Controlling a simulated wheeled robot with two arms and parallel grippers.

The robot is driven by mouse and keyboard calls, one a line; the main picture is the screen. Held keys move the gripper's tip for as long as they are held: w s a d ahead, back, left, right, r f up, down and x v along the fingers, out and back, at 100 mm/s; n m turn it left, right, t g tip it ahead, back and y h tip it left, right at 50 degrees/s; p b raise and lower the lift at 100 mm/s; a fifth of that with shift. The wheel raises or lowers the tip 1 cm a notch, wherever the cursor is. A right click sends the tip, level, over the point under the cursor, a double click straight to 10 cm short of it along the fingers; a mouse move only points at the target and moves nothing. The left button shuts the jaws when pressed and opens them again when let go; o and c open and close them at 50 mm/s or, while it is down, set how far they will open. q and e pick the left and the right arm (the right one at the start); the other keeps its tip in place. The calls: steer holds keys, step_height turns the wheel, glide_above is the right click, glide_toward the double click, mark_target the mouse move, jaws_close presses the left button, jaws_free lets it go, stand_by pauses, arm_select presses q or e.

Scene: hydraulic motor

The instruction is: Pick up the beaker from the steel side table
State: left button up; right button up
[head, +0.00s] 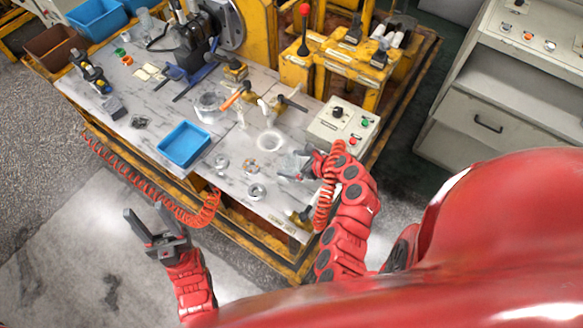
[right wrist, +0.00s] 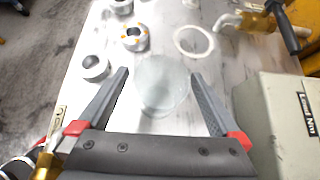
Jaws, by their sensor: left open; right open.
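A clear glass beaker (right wrist: 163,88) stands on the steel side table (head: 240,200) and shows between the fingers of my right gripper (right wrist: 161,75). The fingers are apart, one on each side of it, and I see a gap on both sides. In the head view the beaker (head: 290,163) is small and partly covered by my right gripper (head: 297,168) near the table's right end. My left gripper (head: 151,224) is open and empty, off the table's front edge above the floor.
Metal rings (head: 257,191), a white ring (head: 270,141) and a blue tray (head: 184,144) lie left of the beaker. A grey control box (head: 343,125) stands close to the right gripper. Another clear vessel (head: 208,105) stands further back. A red coiled hose (head: 165,205) hangs along the front edge.

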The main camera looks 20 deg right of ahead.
mark_target(284, 162)
steer(key=shift+p+x, duration=0.4)
steer(key=shift+x, duration=1.35)
steer(key=c, duration=1.3)
